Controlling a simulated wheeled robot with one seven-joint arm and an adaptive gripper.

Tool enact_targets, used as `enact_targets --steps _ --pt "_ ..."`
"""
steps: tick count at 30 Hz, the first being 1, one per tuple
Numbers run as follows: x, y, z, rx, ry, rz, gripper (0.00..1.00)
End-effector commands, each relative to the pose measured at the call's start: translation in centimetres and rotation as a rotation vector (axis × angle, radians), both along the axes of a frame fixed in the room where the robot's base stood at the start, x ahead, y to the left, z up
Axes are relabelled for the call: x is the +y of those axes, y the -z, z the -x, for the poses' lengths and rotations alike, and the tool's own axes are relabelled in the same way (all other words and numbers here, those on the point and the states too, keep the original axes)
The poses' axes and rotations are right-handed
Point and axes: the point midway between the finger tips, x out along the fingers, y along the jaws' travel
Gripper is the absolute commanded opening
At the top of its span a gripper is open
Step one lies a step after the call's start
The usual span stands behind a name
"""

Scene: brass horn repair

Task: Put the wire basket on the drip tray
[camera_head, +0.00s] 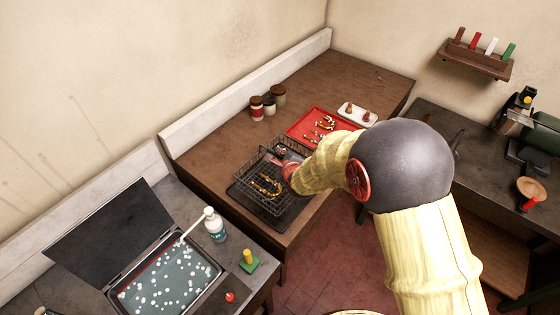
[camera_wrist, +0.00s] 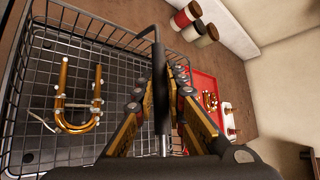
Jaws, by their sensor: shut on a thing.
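The wire basket (camera_head: 253,190) is a dark mesh basket with a gold U-shaped brass tube (camera_head: 267,187) in it. In the head view it is over the dark flat drip tray (camera_head: 270,221) on the brown bench; I cannot tell whether its bottom touches the tray. My gripper (camera_head: 283,163) is at the basket's upper part, partly hidden by my arm. In the wrist view my gripper (camera_wrist: 162,95) is shut on the basket's upright handle (camera_wrist: 157,55). The basket mesh (camera_wrist: 100,35) and brass tube (camera_wrist: 75,125) show to the left.
A red tray (camera_head: 297,131) with brass parts and a white dish (camera_head: 352,116) lie behind the basket. Several jars (camera_head: 257,107) stand near the wall. At the front left are an open bubbly bath (camera_head: 170,280), a white bottle (camera_head: 214,226) and a green-yellow item (camera_head: 249,262).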

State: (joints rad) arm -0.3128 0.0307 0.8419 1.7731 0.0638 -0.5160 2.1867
Motion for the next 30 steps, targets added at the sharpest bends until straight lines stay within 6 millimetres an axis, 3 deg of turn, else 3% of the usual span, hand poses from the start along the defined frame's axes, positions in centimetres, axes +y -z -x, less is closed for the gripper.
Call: enact_targets --steps 8,15,26,27,30 --pt "-0.2 1.0 -1.1 -0.003 0.001 -0.002 0.0" --pt "-0.2 3.8 -1.2 -0.001 0.0 -0.001 0.0" --pt "-0.2 4.3 -1.2 -0.006 0.0 -0.003 0.0" --pt "-0.2 4.5 -1.1 -0.001 0.0 -0.001 0.13" --pt "-0.2 4.4 -1.1 -0.001 0.0 -0.001 0.18"
